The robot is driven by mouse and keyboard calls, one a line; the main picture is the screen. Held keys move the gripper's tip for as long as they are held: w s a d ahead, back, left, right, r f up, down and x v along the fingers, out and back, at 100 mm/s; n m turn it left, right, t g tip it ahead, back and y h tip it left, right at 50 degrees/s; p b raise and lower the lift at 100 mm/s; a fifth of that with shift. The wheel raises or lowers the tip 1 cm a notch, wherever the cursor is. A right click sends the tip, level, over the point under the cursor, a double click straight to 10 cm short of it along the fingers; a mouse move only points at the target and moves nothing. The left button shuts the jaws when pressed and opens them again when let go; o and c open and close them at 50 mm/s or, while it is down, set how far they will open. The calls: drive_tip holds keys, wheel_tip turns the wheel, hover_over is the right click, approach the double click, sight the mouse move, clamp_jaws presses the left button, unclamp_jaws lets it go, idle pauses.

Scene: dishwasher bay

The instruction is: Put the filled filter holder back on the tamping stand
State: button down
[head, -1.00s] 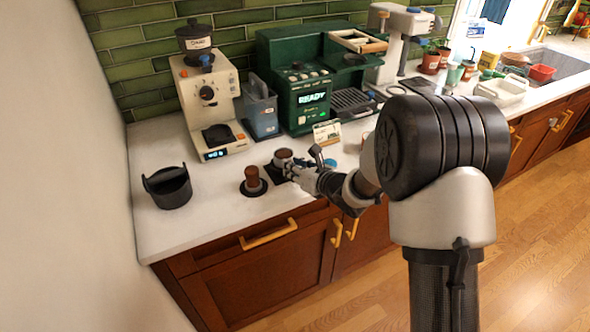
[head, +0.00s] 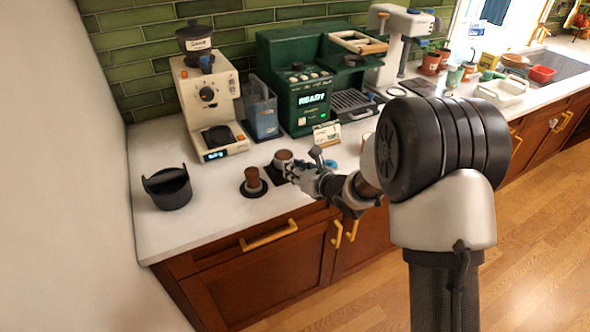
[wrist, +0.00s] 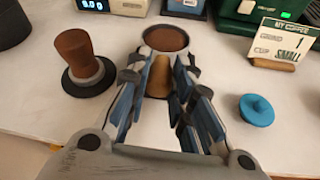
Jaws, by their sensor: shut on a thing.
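The filter holder (wrist: 166,39) is a round metal basket full of brown grounds; in the head view (head: 283,155) it sits at the end of my gripper, over the dark tamping stand (head: 274,173). My gripper (wrist: 159,75) is shut on its brown handle (wrist: 160,76), one finger on each side. The basket is level and points away from me. The stand is mostly hidden under the holder and gripper, so I cannot tell whether the basket touches it.
A tamper with a brown handle (wrist: 75,50) stands on a dark round mat to the left. A blue lidded piece (wrist: 257,110) lies to the right. A grinder (head: 208,100), a green coffee machine (head: 300,90) and a card sign (head: 327,134) stand behind. A black bin (head: 168,188) is far left.

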drive_tip(key=shift+f, duration=0.55)
idle(0.4)
drive_tip(key=c, duration=1.3)
unclamp_jaws()
drive_tip(key=shift+c, duration=0.2)
drive_tip(key=shift+f, duration=0.1)
drive_tip(key=v, duration=1.2)
